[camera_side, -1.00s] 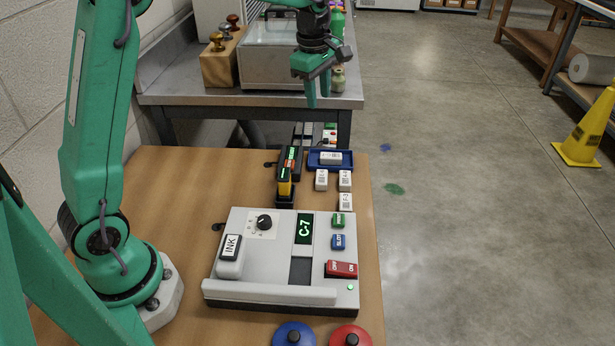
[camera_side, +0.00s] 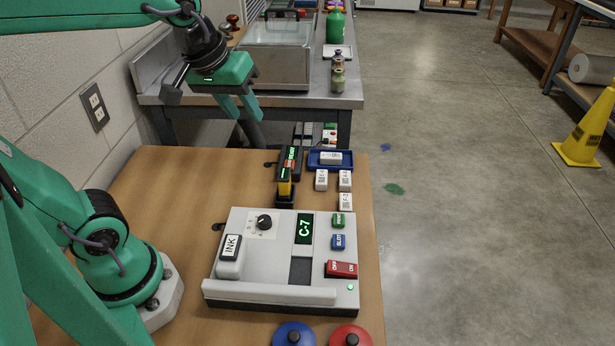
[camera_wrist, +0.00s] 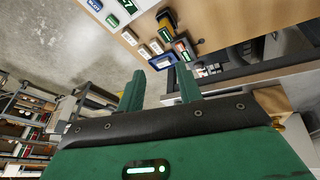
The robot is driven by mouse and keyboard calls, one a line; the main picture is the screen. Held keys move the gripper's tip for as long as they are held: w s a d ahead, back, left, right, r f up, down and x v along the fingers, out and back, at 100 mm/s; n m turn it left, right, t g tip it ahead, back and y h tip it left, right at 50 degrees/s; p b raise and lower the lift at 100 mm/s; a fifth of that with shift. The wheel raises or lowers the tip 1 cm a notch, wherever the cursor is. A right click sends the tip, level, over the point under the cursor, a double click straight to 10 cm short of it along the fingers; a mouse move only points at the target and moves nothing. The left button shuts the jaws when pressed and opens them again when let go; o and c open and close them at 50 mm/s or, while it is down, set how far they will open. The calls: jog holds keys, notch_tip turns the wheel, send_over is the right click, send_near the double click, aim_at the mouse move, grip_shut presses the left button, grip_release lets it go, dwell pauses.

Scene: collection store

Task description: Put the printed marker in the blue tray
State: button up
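The blue tray (camera_side: 313,164) lies at the far right of the brown table in the side view, and it also shows in the wrist view (camera_wrist: 157,65). A white marker (camera_side: 331,158) with dark print lies inside it. Three more white printed markers, (camera_side: 321,180), (camera_side: 345,180) and (camera_side: 345,201), stand on the table in front of the tray. Their print is too small to read with certainty. My gripper (camera_side: 247,117) is in the air up and left of the tray, away from every marker. Its fingers are apart with nothing between them, as the wrist view also shows (camera_wrist: 161,78).
A grey machine (camera_side: 235,285) with a C-7 display (camera_side: 304,229), an INK block (camera_side: 230,248) and a red switch (camera_side: 341,269) fills the table's middle. A metal bench (camera_side: 240,98) is behind.

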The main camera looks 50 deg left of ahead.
jog(key=s+f+m+t, duration=0.1)
jog(key=s+f+m, duration=0.1)
jog(key=s+m, duration=0.3)
jog(key=shift+s+d+f, duration=0.3)
jog(key=shift+s+f, duration=0.1)
jog(key=shift+s, duration=0.25)
dwell(0.7)
